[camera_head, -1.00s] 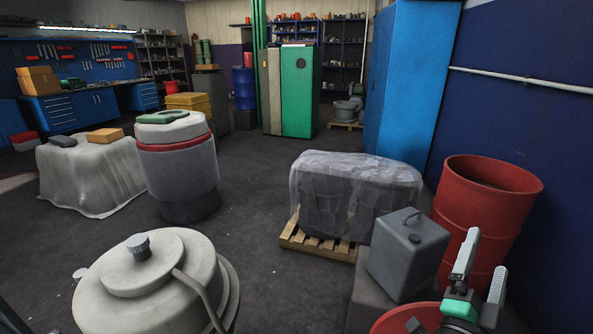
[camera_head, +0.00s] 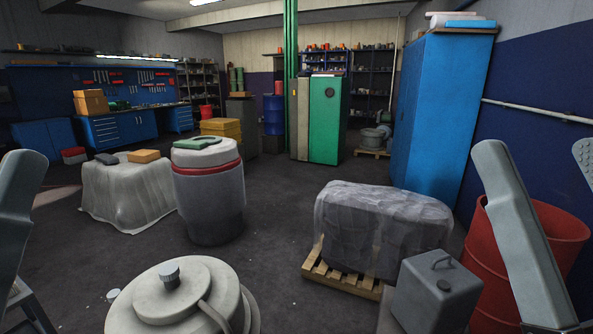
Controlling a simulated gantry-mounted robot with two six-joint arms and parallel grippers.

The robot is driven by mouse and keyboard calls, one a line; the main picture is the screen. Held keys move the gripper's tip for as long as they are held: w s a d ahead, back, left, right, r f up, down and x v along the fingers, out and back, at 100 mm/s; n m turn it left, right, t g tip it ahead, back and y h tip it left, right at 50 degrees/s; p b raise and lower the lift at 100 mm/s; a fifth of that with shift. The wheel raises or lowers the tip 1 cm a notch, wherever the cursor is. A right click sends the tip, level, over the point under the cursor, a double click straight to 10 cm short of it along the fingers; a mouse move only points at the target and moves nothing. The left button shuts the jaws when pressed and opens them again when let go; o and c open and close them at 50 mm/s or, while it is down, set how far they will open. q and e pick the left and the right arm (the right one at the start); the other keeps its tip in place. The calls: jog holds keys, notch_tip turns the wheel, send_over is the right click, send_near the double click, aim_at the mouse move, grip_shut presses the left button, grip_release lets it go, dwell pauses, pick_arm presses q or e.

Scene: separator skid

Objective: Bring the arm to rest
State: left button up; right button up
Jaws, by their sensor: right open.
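My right gripper (camera_head: 536,158) is at the right edge, close to the camera, with its fingers pointing up. Its two grey fingers stand wide apart with nothing between them; the right one is cut off by the frame. My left gripper (camera_head: 14,210) shows only as one grey finger at the left edge, also pointing up. Its other finger is out of view, so its opening cannot be judged. The bodies of both grippers are out of view.
A red drum (camera_head: 483,265) stands behind my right gripper, beside a grey canister (camera_head: 436,295). A wrapped load on a pallet (camera_head: 342,277), a pale lidded vessel (camera_head: 178,299) and a wrapped drum (camera_head: 209,205) stand ahead.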

notch_tip(320, 180, up, 33)
jog(key=p, duration=3)
jog(key=shift+h, duration=0.3)
